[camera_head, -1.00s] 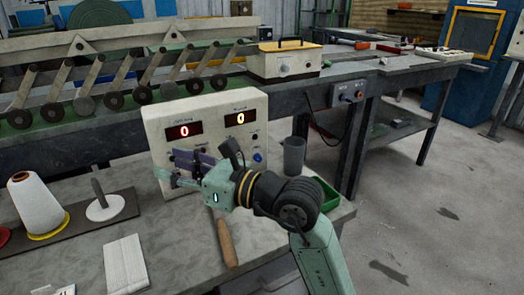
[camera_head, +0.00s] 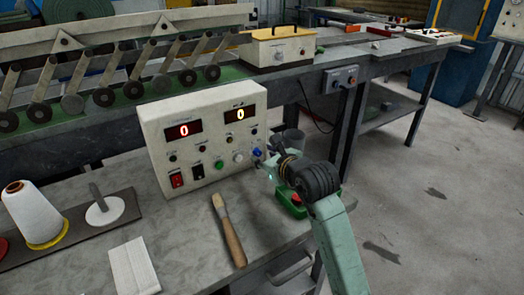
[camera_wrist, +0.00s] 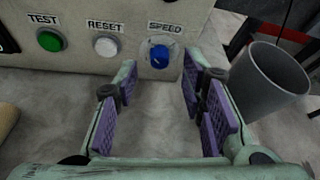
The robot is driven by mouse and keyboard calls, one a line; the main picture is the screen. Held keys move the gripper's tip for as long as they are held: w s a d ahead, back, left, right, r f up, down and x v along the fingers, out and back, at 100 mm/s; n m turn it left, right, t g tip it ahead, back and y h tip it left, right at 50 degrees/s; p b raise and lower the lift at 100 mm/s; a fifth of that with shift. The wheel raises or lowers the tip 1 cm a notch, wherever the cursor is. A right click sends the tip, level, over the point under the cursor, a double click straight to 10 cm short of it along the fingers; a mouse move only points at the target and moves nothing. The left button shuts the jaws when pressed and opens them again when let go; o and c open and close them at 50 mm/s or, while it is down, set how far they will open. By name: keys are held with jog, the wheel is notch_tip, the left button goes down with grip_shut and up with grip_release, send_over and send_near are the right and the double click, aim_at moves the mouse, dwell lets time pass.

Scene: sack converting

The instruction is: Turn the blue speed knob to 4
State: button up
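The blue speed knob (camera_head: 257,152) sits at the lower right of the white control box (camera_head: 160,133). In the wrist view the blue knob (camera_wrist: 159,56) is under the label SPEED, ahead of my gripper (camera_wrist: 165,88). My gripper is open, its purple finger pads apart with nothing between them. The knob lies beyond the fingertips, roughly in line with the gap, and does not appear to be touched.
A green TEST button (camera_wrist: 50,41) and a white RESET button (camera_wrist: 106,47) are left of the knob. A grey cup (camera_wrist: 268,82) stands close to the right finger. A wooden-handled brush (camera_head: 229,232), a thread cone (camera_head: 36,212) and a green tray (camera_head: 291,208) are on the bench.

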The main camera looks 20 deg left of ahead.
aim_at(258, 153)
jog(key=shift+x, duration=1.25)
jog(key=shift+c, duration=0.4)
grip_shut()
